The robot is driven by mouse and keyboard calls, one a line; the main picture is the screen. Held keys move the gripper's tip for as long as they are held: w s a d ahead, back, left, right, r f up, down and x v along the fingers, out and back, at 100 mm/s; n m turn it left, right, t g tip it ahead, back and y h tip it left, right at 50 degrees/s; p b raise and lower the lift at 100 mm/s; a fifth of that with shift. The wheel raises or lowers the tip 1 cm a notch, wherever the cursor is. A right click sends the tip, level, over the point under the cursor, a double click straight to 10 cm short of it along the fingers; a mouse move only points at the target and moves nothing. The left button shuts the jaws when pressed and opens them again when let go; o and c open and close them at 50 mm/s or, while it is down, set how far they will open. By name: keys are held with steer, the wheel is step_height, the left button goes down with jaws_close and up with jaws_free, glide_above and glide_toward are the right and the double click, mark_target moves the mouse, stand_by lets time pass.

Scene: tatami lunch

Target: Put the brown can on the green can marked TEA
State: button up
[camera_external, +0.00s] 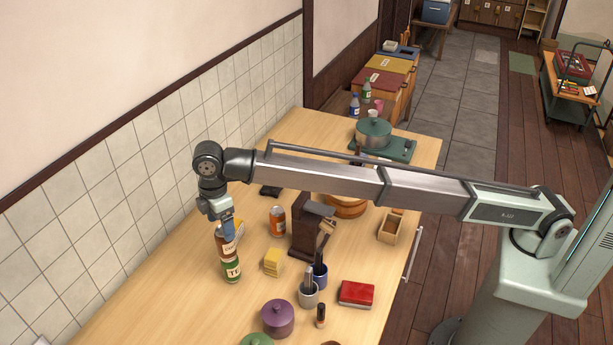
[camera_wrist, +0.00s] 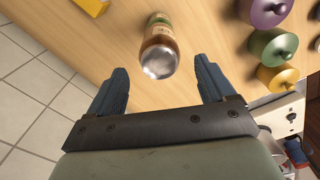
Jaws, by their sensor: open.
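The brown can (camera_external: 225,246) stands upright on top of the green can marked TEA (camera_external: 232,272), near the tiled wall. The two look lined up as one column. My gripper (camera_external: 227,228) is just above the brown can. In the wrist view the fingers of my gripper (camera_wrist: 161,70) are spread wide and open. The silver lid of the brown can (camera_wrist: 158,61) shows between and just beyond the fingertips, with bare space on both sides. The green can is mostly hidden behind the brown can there.
Yellow blocks (camera_external: 272,262) and an orange-labelled jar (camera_external: 278,220) stand right of the stack. Beyond are a dark brown stand (camera_external: 303,238), cups with utensils (camera_external: 308,295), a red box (camera_external: 356,294) and a purple pot (camera_external: 278,319). The table left of the stack is clear.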

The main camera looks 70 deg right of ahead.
steer(key=shift+r, duration=2)
